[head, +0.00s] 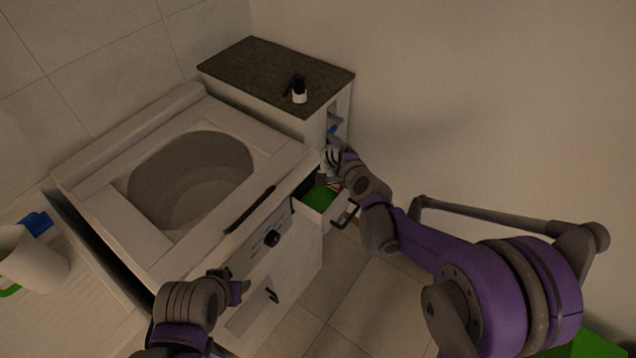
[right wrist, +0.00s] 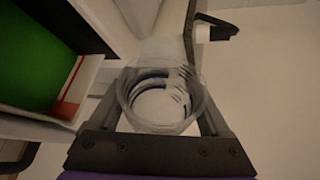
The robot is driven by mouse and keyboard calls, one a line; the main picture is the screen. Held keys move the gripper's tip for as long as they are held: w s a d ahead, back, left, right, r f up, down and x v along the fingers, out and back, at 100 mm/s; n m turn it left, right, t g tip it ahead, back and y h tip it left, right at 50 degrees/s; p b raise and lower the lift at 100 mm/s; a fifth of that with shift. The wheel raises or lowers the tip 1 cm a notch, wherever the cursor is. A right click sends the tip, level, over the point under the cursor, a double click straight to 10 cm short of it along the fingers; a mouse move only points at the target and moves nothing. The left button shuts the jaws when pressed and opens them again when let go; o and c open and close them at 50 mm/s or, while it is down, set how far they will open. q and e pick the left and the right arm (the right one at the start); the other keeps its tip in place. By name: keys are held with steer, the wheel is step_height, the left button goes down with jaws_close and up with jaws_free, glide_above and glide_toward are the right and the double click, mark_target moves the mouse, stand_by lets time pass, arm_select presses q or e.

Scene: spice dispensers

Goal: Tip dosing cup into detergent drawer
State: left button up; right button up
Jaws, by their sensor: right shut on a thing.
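The detergent drawer (head: 312,199) is pulled out of the white washing machine (head: 262,243), with a green area inside; it also shows at the left of the right wrist view (right wrist: 75,100). My right gripper (head: 328,165) is at the drawer's back right side in the head view. It is shut on the clear dosing cup (right wrist: 165,98), whose round rim and dark rings show in the right wrist view. The cup is beside the drawer there; its contents cannot be told. My left gripper (head: 232,285) is in front of the machine; its jaw opening is unclear.
A dark-topped cabinet (head: 262,68) stands behind the machine, with a small black-and-white bottle (head: 299,91) on it. A counter with a white cylinder (head: 32,262) and a blue object (head: 37,223) is at left. Open floor lies in front.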

steer(key=shift+d+f+m+g+b, duration=0.15)
steer(key=shift+f+m+g+b, duration=0.15)
steer(key=shift+f+m, duration=0.1)
steer(key=shift+w+r+m+y, duration=0.1)
steer(key=shift+r+m+y, duration=0.3)
steer(key=shift+r+m, duration=0.1)
steer(key=shift+w+d+f+m+g+y+b, duration=1.65)
steer(key=shift+f+m+g+y+b, duration=0.65)
steer(key=shift+f+m+b, duration=1.15)
step_height(320, 180, up, 5)
steer(key=shift+s+d+r+p, duration=0.1)
steer(key=shift+d+p, duration=0.05)
steer(key=shift+p, duration=1.1)
steer(key=s+d+r+m+t+h+p, duration=0.4)
steer(key=s+d+m+t+h+p, duration=0.1)
steer(key=s+d, duration=0.5)
steer(key=shift+s+d+r+m+h+p, duration=0.15)
steer(key=shift+s+m+h+p, duration=0.2)
steer(key=shift+m+h, duration=0.7)
